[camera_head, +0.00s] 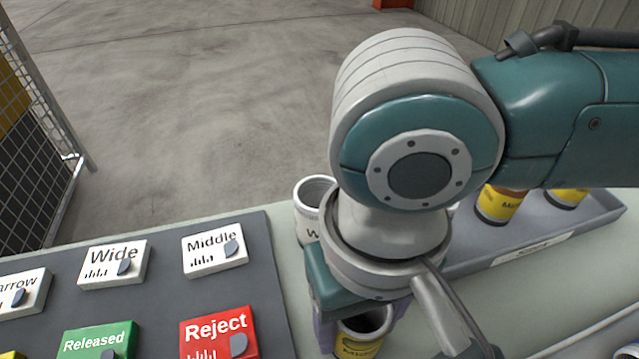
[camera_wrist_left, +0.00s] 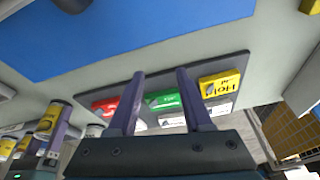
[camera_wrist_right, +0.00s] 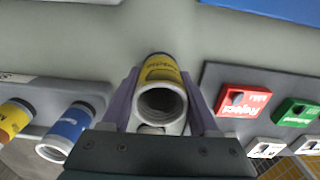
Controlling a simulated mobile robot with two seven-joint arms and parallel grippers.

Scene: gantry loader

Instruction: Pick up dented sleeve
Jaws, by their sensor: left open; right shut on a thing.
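A sleeve (camera_head: 362,338) with a yellow label and a grey open rim stands between the fingers of my right gripper (camera_head: 350,325). In the right wrist view the sleeve (camera_wrist_right: 160,70) shows its open end, with both purple fingers closed on its sides. I cannot make out a dent on it. My arm hides part of it in the head view. My left gripper (camera_wrist_left: 155,100) is open and empty in the left wrist view, with the card board beyond its fingers. It is not in the head view.
A dark board (camera_head: 155,285) holds label blocks, including a red Reject block (camera_head: 218,333). A white container (camera_head: 312,190) stands behind my right gripper. A grey tray (camera_head: 600,222) with yellow-labelled sleeves lies at the right. A blue mat (camera_wrist_left: 130,35) shows in the left wrist view.

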